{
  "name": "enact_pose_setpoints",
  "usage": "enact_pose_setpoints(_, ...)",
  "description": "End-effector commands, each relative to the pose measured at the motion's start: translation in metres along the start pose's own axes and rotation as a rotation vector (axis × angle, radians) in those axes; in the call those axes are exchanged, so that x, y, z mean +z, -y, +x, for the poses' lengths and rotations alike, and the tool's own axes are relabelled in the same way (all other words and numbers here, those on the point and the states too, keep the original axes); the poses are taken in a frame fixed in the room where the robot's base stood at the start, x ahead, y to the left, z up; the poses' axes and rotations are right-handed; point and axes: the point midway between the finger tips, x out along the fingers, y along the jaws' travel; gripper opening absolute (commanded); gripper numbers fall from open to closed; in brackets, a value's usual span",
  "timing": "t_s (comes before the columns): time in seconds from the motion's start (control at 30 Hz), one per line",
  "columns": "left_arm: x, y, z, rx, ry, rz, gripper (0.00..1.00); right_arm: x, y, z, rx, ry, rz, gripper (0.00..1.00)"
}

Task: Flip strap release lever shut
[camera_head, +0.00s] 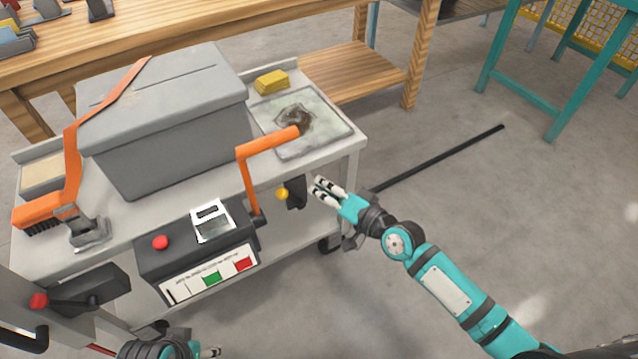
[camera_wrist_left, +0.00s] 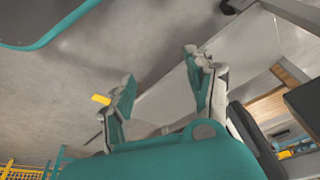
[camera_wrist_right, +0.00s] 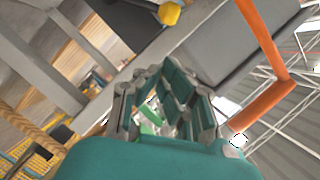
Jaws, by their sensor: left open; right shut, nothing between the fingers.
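An orange cranked lever (camera_head: 247,172) rises from the right end of the dark control box (camera_head: 195,250), its grip pointing right over the cart top; it also shows in the right wrist view (camera_wrist_right: 262,45). My left gripper (camera_wrist_left: 160,68) is open and empty, low at the bottom edge of the head view.
The grey cart (camera_head: 345,150) carries a stained tray (camera_head: 325,125) and yellow sponge (camera_head: 272,81). A yellow knob (camera_head: 283,193) sits near my right gripper. The control box has a red button (camera_head: 160,242). A wooden bench (camera_head: 300,25) stands behind; floor at right is mostly clear.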

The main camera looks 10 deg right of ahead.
Motion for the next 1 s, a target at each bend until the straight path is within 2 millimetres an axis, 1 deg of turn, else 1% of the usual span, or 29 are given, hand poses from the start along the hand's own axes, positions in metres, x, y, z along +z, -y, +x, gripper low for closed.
enact_pose_setpoints(0.03, 0.001, 0.001, 0.005, -0.001, 0.006, 0.001, 0.56, 0.002, -0.001, -0.015, 0.005, 0.006, 0.000, 0.00)
enact_pose_setpoints(0.2, 0.003, 0.000, 0.018, 0.000, 0.011, 0.002, 0.56, 0.002, 0.000, -0.050, 0.004, 0.006, -0.001, 0.00)
enact_pose_setpoints(0.3, 0.003, 0.000, 0.022, 0.000, 0.012, 0.002, 0.56, 0.002, 0.000, -0.065, 0.003, 0.005, 0.000, 0.00)
enact_pose_setpoints(0.4, 0.004, 0.000, 0.024, 0.000, 0.014, 0.003, 0.56, 0.002, 0.001, -0.074, 0.002, 0.003, 0.001, 0.00)
enact_pose_setpoints(0.57, 0.004, 0.000, 0.025, 0.000, 0.015, 0.003, 0.56, 0.002, 0.001, -0.080, 0.001, 0.003, 0.002, 0.00)
enact_pose_setpoints(1.0, 0.004, 0.000, 0.025, 0.000, 0.016, 0.002, 0.56, 0.002, 0.001, -0.080, 0.000, 0.003, 0.002, 0.00)
